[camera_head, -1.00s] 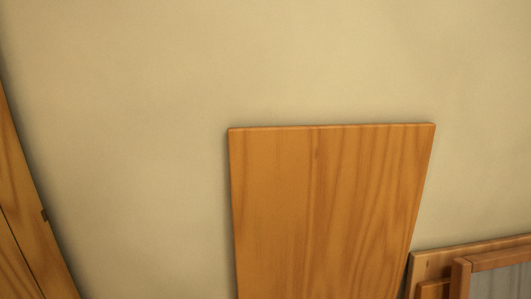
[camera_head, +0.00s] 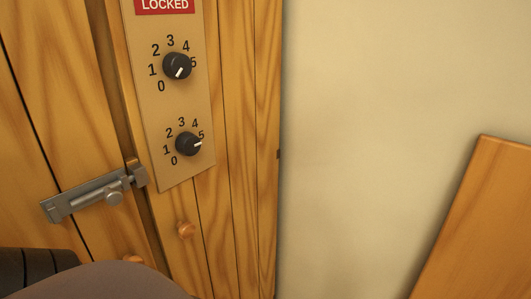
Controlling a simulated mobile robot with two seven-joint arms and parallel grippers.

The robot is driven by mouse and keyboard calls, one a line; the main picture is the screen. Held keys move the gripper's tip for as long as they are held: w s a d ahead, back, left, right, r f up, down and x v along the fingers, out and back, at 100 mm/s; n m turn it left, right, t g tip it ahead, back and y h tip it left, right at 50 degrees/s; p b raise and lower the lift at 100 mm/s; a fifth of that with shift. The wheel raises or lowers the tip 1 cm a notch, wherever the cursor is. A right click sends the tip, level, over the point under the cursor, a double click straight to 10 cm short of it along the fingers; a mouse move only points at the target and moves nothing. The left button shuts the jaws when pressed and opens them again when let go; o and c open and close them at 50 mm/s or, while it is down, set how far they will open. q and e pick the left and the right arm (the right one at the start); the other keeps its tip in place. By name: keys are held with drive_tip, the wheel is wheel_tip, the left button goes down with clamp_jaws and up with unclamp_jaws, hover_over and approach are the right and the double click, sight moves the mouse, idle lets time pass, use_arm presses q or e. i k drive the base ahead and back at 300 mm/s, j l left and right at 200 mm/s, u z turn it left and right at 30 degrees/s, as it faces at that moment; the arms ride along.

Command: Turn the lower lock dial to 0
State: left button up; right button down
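The lower lock dial (camera_head: 188,144) is a black round knob on a tan panel (camera_head: 177,105) on the wooden door. Numbers 0 to 5 are printed around it. Its white mark points right, close to the 5 and a little below it. The upper dial (camera_head: 177,66) sits above it on the same panel, with its white mark pointing downward. A red sign (camera_head: 164,5) reading LOCKED is above, cut by the top edge. Neither gripper shows; a grey rounded part of mine fills the bottom left corner.
A metal slide bolt (camera_head: 95,194) is on the door left of the panel. A small wooden knob (camera_head: 186,230) is below the panel. Bare wall (camera_head: 380,110) lies right of the door, with a wooden board (camera_head: 482,220) leaning at the right.

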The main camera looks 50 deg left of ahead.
sight(188, 144)
drive_tip(key=u, duration=1.65)
